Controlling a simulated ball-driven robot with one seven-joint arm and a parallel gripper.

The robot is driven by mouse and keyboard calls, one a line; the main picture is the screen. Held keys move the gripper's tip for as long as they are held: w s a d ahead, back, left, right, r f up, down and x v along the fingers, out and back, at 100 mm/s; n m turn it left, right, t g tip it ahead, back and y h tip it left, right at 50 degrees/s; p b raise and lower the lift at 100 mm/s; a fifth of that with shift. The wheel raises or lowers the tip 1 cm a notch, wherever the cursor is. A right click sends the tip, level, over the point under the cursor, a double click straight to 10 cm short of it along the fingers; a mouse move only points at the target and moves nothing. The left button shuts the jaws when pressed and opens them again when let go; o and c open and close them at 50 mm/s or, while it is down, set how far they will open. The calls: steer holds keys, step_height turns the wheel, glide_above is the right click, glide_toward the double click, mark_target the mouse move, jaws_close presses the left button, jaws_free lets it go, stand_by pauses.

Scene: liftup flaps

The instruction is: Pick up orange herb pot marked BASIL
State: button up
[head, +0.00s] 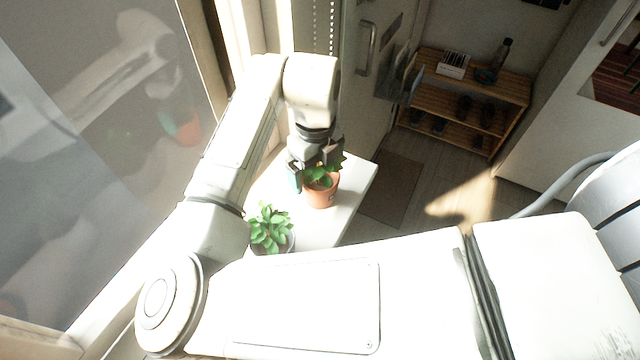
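An orange herb pot (322,193) with a green leafy plant stands on a white table or ledge (353,185) by the window. A small dark mark shows on its side, too small to read. My gripper (312,176) is right at this pot, pointing down, with its fingers at the pot's rim and leaves. The leaves and the arm hide parts of the fingers, so I cannot tell whether they touch or grip the pot. A second leafy plant (269,228) in a pale pot stands nearer, to the lower left, partly behind my arm.
A window (90,120) runs along the left and reflects my arm and the pot. A wooden shelf (470,85) with shoes, a box and a bottle stands at the back right. A dark mat (392,188) lies on the floor beside the white surface.

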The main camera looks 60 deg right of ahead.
mark_target(319, 183)
steer(key=shift+s+d+f+p, duration=0.15)
steer(key=shift+f+p, duration=0.15)
steer(key=shift+f, duration=0.7)
steer(key=shift+s+a+f+p, duration=0.1)
steer(key=shift+f+p, duration=0.2)
steer(key=shift+f, duration=0.7)
steer(key=shift+s+d+f+p, duration=0.15)
steer(key=shift+f+p, duration=0.15)
steer(key=shift+f, duration=0.7)
steer(key=shift+a, duration=0.1)
steer(key=shift+c, duration=0.2)
steer(key=c, duration=1)
steer(key=shift+c, duration=0.4)
steer(key=shift+r, duration=0.15)
